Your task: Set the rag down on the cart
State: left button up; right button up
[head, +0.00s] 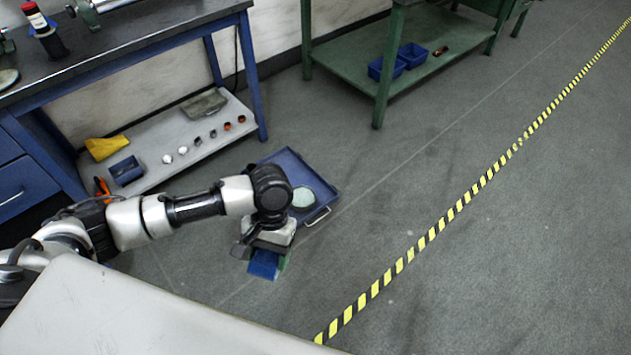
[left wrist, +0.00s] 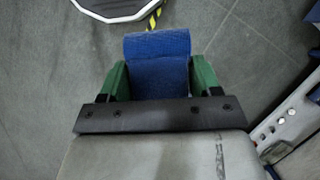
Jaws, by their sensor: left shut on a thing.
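The blue rag (head: 263,264) hangs in my left gripper (head: 269,262), below the wrist in the head view. In the left wrist view, the folded rag (left wrist: 157,46) fills the space between the green fingers of the left gripper (left wrist: 160,75) and sticks out past their tips. The gripper is shut on it. A low blue tray-like top with a handle, apparently the cart (head: 283,159), shows just behind the gripper, partly hidden by my wrist. The rag appears in front of the cart's near edge and apart from it. My right gripper is out of view.
A round pale green thing (head: 303,197) lies on the cart. A blue workbench (head: 120,40) stands at left, its low shelf (head: 212,142) holding small parts. A green bench (head: 345,55) stands behind. Open grey floor with a yellow-black stripe (head: 440,228) lies right.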

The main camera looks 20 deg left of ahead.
aim_at(286, 170)
jog(key=i+j+z, duration=0.15)
jog(key=j, duration=0.2)
jog(key=i+j+z, duration=0.15)
jog(key=j, duration=0.25)
jog(key=i+j+z, duration=0.1)
jog(key=j, duration=0.3)
jog(key=i+j+z, duration=0.15)
jog(key=j, duration=0.25)
jog(key=i+j+z, duration=0.15)
jog(key=j, duration=0.3)
jog(key=i+j, duration=0.1)
jog(key=j, duration=0.3)
jog(key=i+j, duration=0.15)
jog(key=j, duration=0.2)
jog(key=i+j, duration=0.1)
jog(key=j, duration=0.3)
jog(key=i+j, duration=0.1)
jog(key=j, duration=0.25)
